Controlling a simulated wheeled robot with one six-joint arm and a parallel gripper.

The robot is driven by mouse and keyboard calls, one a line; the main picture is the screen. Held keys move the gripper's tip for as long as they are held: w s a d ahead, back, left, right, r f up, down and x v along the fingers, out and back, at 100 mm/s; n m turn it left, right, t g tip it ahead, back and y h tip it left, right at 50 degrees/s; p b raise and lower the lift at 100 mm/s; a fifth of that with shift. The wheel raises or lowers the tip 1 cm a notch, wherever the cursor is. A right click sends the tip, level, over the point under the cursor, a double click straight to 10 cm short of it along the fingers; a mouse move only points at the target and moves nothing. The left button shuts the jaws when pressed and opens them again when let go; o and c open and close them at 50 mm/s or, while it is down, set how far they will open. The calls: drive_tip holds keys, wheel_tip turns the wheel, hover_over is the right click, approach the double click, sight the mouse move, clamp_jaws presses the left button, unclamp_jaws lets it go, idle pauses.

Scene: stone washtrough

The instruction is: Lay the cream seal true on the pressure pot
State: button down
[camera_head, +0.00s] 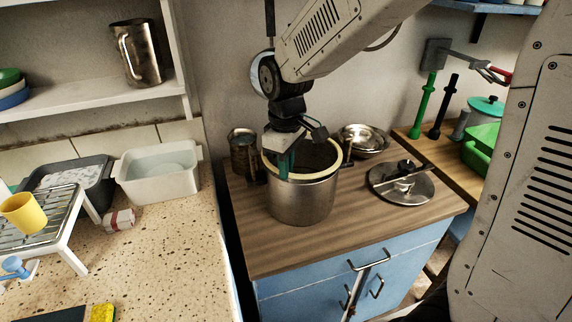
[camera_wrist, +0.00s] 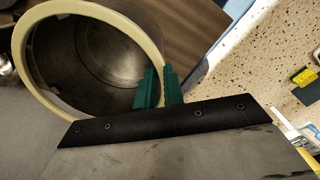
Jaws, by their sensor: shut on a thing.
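The pressure pot (camera_head: 302,203) is a steel pot standing upright on the wooden worktop, its mouth open and dark inside. The cream seal (camera_head: 300,177) is a pale ring at the pot's mouth; it also shows in the wrist view (camera_wrist: 26,75), circling the view into the pot (camera_wrist: 85,55). My gripper (camera_head: 284,163) is at the near left part of the ring, shut on the seal. Its teal fingers also show in the wrist view (camera_wrist: 160,88). Part of the ring is hidden behind my gripper. I cannot tell whether the ring touches the rim all round.
The steel lid (camera_head: 402,187) lies right of the pot on the wooden worktop (camera_head: 275,255). Steel bowls (camera_head: 364,142) stand behind, and a dark metal vessel (camera_head: 243,152) stands left of the pot. The worktop's front strip is clear.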

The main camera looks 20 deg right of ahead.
drive_tip(key=shift+f, duration=0.2)
drive_tip(key=shift+f, duration=0.35)
drive_tip(key=shift+f, duration=0.2)
idle(1.4)
drive_tip(key=c, duration=0.9)
unclamp_jaws()
drive_tip(key=shift+c, duration=0.2)
drive_tip(key=shift+r, duration=0.1)
drive_tip(key=shift+r, duration=3.45)
